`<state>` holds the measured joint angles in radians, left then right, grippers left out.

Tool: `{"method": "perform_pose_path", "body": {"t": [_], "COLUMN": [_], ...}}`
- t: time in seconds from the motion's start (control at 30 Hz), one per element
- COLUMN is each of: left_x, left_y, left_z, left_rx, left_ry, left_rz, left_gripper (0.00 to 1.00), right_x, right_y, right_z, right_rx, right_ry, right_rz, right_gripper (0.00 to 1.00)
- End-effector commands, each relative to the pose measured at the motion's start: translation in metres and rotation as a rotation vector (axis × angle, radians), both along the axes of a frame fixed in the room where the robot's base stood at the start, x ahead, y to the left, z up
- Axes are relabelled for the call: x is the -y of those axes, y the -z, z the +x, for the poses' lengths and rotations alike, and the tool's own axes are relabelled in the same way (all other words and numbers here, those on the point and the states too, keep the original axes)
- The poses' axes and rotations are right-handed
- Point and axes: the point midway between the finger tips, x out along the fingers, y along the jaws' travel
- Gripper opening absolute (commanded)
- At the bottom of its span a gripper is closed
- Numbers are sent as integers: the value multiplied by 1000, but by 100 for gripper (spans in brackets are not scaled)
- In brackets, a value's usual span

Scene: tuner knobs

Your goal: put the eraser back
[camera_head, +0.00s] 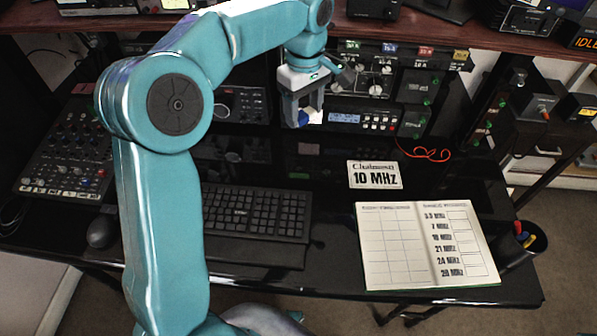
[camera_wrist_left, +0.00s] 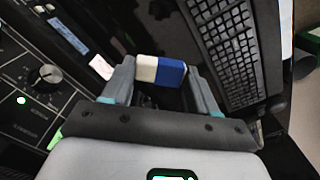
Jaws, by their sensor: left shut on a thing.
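The eraser (camera_wrist_left: 160,71) is a small block, half white and half blue. My left gripper (camera_wrist_left: 162,88) is shut on it, with the eraser held between the fingertips in the left wrist view. In the head view my left gripper (camera_head: 303,115) points down in front of the radio gear at the back of the desk, and the eraser shows as a small blue and white patch (camera_head: 304,118) between its fingers. The eraser is held above the dark desk top.
A keyboard (camera_head: 257,213) lies at the desk's middle left, with an open log book (camera_head: 398,245) at the right front. A "10 MHz" card (camera_head: 374,175) lies behind the book. A radio with a blue display (camera_head: 362,118) stands close to the gripper. A mixer (camera_head: 68,152) is at left.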

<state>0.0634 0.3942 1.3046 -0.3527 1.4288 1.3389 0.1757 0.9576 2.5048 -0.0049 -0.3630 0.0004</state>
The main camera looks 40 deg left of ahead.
Motion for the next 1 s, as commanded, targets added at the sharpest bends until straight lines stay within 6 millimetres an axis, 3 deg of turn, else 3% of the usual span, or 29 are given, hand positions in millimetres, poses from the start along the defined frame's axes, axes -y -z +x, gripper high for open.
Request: {"method": "perform_pose_path", "body": {"t": [0.17,0.27,0.6,0.87,1.0], "left_x": [11,13,12,10,10], "left_y": [-1,19,114,143,170], "left_z": [3,3,3,4,3], "left_rx": [-1,-4,-3,-1,-4], "left_ry": [18,20,19,18,20], "left_rz": [0,0,0,0,-1], "left_gripper": [34,34,34,34,34], "right_x": [0,0,0,0,0], "right_y": [0,6,20,23,26], "right_z": [0,0,0,0,0], "right_rx": [0,0,0,0,0], "right_ry": [0,0,0,0,0], "right_rz": [0,0,0,0,0], "right_gripper": [43,43,43,43,43]}}
